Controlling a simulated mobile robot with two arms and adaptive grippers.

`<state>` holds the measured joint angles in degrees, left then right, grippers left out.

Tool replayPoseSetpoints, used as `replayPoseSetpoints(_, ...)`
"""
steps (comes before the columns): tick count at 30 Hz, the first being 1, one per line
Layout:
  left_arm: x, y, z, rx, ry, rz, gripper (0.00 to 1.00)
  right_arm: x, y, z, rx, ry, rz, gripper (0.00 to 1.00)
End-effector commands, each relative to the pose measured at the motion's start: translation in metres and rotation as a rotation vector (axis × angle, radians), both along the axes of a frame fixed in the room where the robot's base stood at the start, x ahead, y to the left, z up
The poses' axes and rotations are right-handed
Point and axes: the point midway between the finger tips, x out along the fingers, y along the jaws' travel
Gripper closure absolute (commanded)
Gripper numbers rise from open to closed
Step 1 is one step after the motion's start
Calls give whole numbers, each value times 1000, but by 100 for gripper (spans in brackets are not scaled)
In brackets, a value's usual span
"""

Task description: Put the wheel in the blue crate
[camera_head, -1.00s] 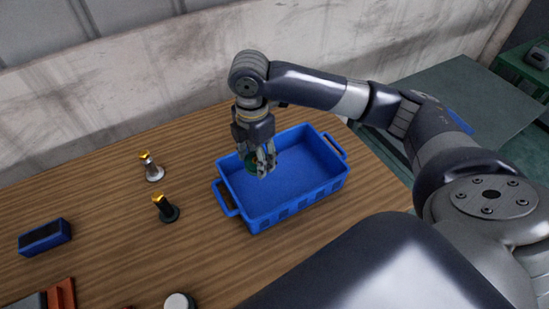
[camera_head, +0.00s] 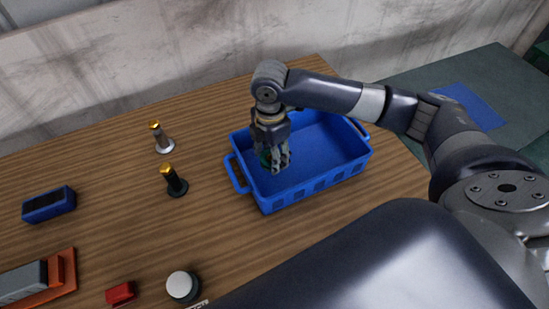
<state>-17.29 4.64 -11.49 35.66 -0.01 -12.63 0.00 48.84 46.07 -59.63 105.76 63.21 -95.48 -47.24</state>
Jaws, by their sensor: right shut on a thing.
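The blue crate (camera_head: 322,187) stands on the wooden table, open at the top. My right gripper (camera_head: 279,163) points down inside the left part of the crate, below the level of its rim. It is shut on a small, dark green, round thing, which seems to be the wheel (camera_head: 264,158). The fingers cover most of the wheel. I cannot tell whether it touches the crate floor. The rest of the crate looks empty. My left gripper is not in view.
Left of the crate stand a silver post (camera_head: 163,140) and a black post (camera_head: 174,184), both gold-topped. A blue box (camera_head: 49,205), a grey and orange block (camera_head: 38,279), a red piece (camera_head: 121,293) and a white-topped knob (camera_head: 183,286) lie further left and in front. A wall runs behind.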

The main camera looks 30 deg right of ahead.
Motion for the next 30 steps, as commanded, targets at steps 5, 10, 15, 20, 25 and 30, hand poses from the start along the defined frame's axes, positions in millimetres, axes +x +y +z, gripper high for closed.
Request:
replayPoseSetpoints(5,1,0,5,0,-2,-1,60,-1,0,-24,0,2,-1,93)
replayPoseSetpoints(10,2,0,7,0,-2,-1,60,0,0,-45,0,-1,-1,93)
replayPoseSetpoints(15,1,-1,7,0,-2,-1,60,1,0,-49,0,-3,0,93)
replayPoseSetpoints(20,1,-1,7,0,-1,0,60,0,0,-50,0,-2,0,93)
replayPoseSetpoints(25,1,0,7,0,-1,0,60,0,0,-53,0,0,0,34)
replayPoseSetpoints(30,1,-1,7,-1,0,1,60,0,0,-53,0,0,0,30)
